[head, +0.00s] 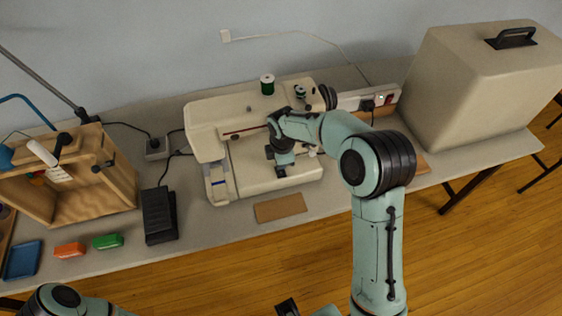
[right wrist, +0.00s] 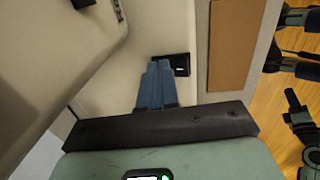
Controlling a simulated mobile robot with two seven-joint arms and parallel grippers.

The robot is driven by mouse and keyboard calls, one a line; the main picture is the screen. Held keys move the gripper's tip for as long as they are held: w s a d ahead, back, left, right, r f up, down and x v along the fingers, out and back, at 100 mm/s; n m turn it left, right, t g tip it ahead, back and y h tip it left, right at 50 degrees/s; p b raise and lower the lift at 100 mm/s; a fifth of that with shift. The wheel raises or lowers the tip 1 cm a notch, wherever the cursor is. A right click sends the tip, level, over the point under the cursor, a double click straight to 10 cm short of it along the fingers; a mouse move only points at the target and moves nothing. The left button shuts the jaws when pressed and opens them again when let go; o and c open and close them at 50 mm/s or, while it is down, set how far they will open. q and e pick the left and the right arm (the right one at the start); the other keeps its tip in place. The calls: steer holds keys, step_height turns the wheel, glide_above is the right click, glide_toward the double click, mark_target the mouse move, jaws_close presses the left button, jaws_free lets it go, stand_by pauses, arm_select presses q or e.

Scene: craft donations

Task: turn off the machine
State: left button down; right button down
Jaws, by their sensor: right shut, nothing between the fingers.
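The machine is a cream sewing machine (head: 208,115) with a green thread spool (head: 267,84) on top, standing mid-table. It fills the left of the right wrist view (right wrist: 40,70). A small black switch-like part (right wrist: 183,64) sits on its cream surface there. My right gripper (head: 281,172) reaches down at the machine's front, under its arm. Its blue fingers (right wrist: 155,68) are shut and empty, with tips beside and partly over the black part; I cannot tell whether they touch. My left arm shows at the lower left; a dark part (head: 287,307) at the bottom edge may be its gripper.
A brown mat (head: 280,207) lies before the machine. A black pedal (head: 159,215) and wooden box (head: 115,180) are left, with green (head: 108,241) and orange (head: 69,250) items. A power strip (head: 352,101) lies behind right. A beige case (head: 465,90) stands far right.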

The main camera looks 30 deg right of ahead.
steer(key=shift+s+a+f, duration=0.1)
steer(key=shift+s+f, duration=0.15)
steer(key=shift+s, duration=0.05)
steer(key=shift+s+b, duration=0.3)
steer(key=shift+s, duration=0.05)
steer(key=shift+s+a, duration=0.15)
steer(key=shift+s, duration=0.15)
steer(key=shift+r, duration=0.1)
steer(key=shift+w, duration=0.1)
